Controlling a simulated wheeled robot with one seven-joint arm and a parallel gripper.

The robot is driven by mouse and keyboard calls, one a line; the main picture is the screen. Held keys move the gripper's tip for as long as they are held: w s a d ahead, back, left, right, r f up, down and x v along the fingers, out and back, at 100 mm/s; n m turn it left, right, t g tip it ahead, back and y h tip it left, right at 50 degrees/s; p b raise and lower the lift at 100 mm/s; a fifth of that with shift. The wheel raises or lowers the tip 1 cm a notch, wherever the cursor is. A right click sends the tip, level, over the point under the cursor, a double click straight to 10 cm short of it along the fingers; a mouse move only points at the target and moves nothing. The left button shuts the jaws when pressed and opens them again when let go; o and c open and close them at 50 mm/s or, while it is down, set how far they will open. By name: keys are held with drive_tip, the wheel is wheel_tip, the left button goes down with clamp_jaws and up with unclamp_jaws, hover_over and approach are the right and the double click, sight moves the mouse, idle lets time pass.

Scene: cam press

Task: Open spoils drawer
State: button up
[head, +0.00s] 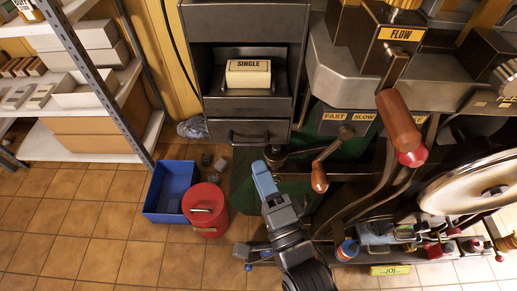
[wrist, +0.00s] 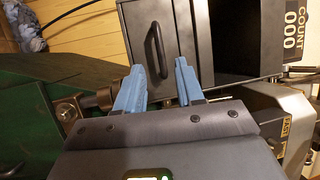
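A dark grey drawer front (head: 225,130) with a black bar handle (head: 250,138) is at the bottom of the dark cabinet; it looks shut. I see no "spoils" label on it. In the wrist view the drawer front (wrist: 176,22) and its upright-looking handle (wrist: 154,50) lie beyond my fingertips. My gripper (head: 264,180) has blue fingers and is below and slightly right of the handle in the head view. In the wrist view my gripper (wrist: 160,68) is open and empty, with the handle appearing just past the left finger and nothing between the fingers.
A box labelled SINGLE (head: 248,74) sits in the open bay above the drawer. A blue bin (head: 171,192) and a red can (head: 206,210) stand on the floor at left. A crank with a wooden knob (head: 320,178) and the green machine base (wrist: 40,110) are close to my gripper.

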drive_tip(key=x, duration=0.6)
drive_tip(key=shift+w, duration=0.35)
drive_tip(key=shift+a, duration=0.1)
clamp_jaws()
drive_tip(key=shift+s, duration=0.1)
